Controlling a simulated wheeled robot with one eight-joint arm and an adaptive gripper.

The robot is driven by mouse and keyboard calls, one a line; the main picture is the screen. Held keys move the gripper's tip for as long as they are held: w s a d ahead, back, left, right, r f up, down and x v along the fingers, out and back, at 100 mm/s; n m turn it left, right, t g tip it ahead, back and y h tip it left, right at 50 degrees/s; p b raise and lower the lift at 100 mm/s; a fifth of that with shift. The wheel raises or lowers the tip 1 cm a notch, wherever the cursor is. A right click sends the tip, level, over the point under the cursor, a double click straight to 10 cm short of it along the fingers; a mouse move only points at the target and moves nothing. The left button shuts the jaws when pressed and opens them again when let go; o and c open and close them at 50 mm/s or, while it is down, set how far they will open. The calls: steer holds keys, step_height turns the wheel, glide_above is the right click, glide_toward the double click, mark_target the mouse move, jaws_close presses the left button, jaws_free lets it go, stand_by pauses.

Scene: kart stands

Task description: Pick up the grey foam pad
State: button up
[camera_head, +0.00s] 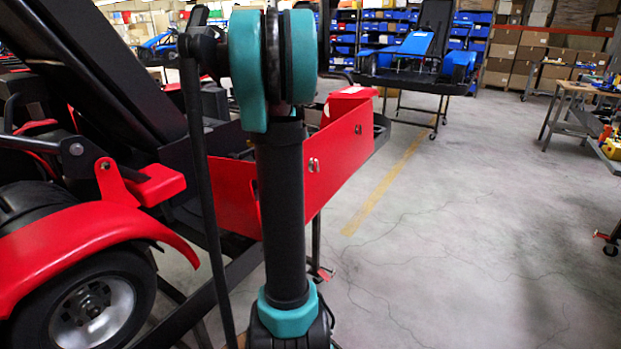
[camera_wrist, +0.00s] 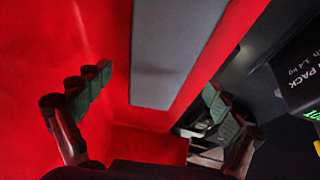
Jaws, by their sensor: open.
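The grey foam pad (camera_wrist: 178,45) shows in the wrist view as a long flat grey strip, running from the top edge to the middle of the picture. Red surfaces of the kart (camera_wrist: 60,35) lie on both sides of it. My gripper (camera_wrist: 158,83) is open, with one finger left of the pad and the other to its right. The pad's near end lies between the fingers in the picture; I see no clear contact and cannot judge the depth. In the head view I cannot make out the pad or the gripper.
A black box with white lettering (camera_wrist: 298,75) is close to the right finger. In the head view, the red kart's wheel (camera_head: 90,305) and side panel (camera_head: 335,155) stand near my arm. A blue kart (camera_head: 410,60) stands behind.

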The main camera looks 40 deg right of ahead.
steer(key=shift+x, duration=1.85)
steer(key=c, duration=1.1)
steer(key=shift+r, duration=0.15)
steer(key=shift+c, duration=0.2)
